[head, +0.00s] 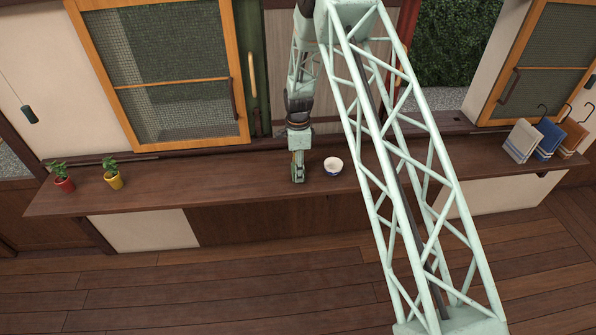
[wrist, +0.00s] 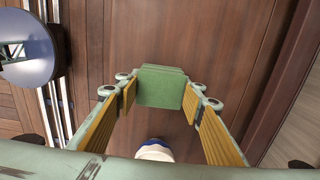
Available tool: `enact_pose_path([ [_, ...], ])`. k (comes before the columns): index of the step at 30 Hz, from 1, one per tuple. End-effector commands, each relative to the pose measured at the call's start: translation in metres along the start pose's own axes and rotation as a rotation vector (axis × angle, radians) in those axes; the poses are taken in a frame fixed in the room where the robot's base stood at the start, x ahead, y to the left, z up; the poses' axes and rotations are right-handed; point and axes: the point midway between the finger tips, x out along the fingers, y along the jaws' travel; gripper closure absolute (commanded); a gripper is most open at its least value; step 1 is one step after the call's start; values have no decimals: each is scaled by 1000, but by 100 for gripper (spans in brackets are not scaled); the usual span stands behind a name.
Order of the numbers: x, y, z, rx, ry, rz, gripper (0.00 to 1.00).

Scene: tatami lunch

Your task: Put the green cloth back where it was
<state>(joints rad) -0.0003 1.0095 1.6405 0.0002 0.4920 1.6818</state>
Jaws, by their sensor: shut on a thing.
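The green cloth (wrist: 160,86) shows in the wrist view as a small, folded, block-like piece between my fingertips. My gripper (wrist: 159,98) is shut on it, with one finger pad against each side. In the head view my gripper (head: 298,174) points down over the middle of the long wooden counter (head: 240,192), just left of a small bowl. The cloth is hard to tell apart from the pale green gripper there. I cannot tell whether the cloth touches the counter.
The white bowl with a blue band (head: 333,167) stands close to the right of my gripper; it also shows in the wrist view (wrist: 154,148). A red pot (head: 64,184) and a yellow pot (head: 113,180) stand at the left. Grey, blue (head: 549,137) and brown cloths hang on hooks at the right.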

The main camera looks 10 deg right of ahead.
Motion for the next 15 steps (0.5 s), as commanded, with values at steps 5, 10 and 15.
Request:
enact_pose_path([
  [5, 0, 0, 0, 0, 0, 0, 76],
  [10, 3, 0, 0, 0, 0, 0, 76],
  [15, 3, 0, 0, 0, 0, 0, 54],
])
